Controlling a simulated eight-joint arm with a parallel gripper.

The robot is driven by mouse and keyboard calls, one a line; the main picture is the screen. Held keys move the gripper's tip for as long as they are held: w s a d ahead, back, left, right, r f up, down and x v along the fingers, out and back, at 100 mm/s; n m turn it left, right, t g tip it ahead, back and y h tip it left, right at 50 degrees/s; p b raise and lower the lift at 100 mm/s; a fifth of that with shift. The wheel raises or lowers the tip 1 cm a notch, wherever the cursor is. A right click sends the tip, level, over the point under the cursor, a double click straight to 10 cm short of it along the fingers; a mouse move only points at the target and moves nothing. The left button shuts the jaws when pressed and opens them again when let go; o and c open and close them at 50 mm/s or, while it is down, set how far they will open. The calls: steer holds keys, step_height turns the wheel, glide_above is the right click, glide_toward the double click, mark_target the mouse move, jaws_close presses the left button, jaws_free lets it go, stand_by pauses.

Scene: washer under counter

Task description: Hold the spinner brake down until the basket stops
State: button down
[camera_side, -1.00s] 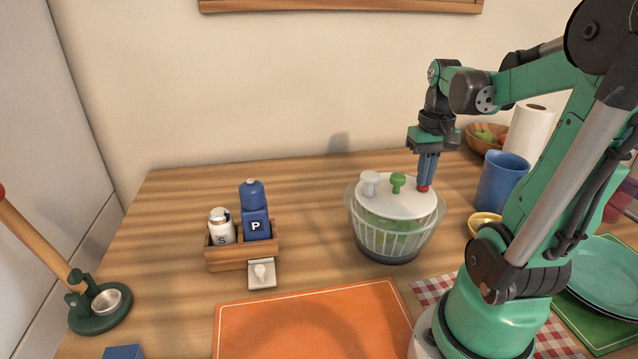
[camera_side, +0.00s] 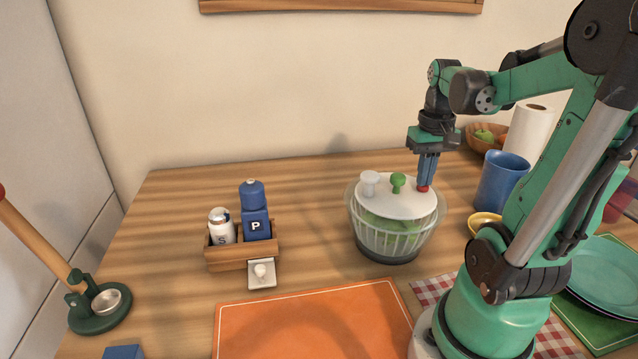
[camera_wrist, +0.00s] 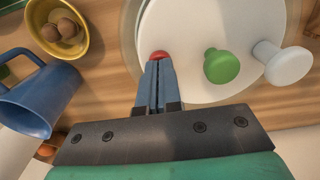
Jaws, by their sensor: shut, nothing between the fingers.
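The salad spinner (camera_side: 394,238) stands on the wooden counter, a clear ribbed bowl with green leaves inside and a white lid (camera_side: 402,203). The lid carries a green knob (camera_side: 397,182), a white knob (camera_side: 369,183) and a red button (camera_side: 423,188) at its right edge. My gripper (camera_side: 425,184) is shut and empty, pointing down with its fingertips at the red button. In the wrist view the closed fingertips (camera_wrist: 158,66) cover part of the red button (camera_wrist: 159,55). How far the button is pressed cannot be told.
A blue mug (camera_side: 499,182) and a yellow bowl (camera_side: 484,222) stand right of the spinner. A wooden caddy (camera_side: 242,254) with shakers is to the left. An orange mat (camera_side: 312,322) lies in front. The counter between caddy and spinner is clear.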

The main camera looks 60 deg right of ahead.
steer(key=shift+r, duration=3.5)
steer(key=w+a+f+n+t, duration=0.1)
steer(key=w+a, duration=0.2)
steer(key=w+a+f+n+t+h, duration=0.1)
steer(key=w+a+n, duration=0.1)
steer(key=w+a, duration=0.1)
steer(key=w+a+f+n+t, duration=0.1)
steer(key=w+a+n, duration=0.1)
steer(key=a, duration=0.2)
steer(key=shift+w+a+f+t+h, duration=0.25)
steer(key=shift+w+t+h, duration=0.05)
steer(key=shift+w, duration=0.1)
steer(key=w+a+f+n+t+y, duration=0.1)
steer(key=w+a+f+n+t, duration=0.1)
steer(key=a, duration=0.8)
steer(key=shift+w+a+n+t+y, duration=0.2)
steer(key=shift+n+t+y, duration=0.1)
steer(key=shift+n+t, duration=0.6)
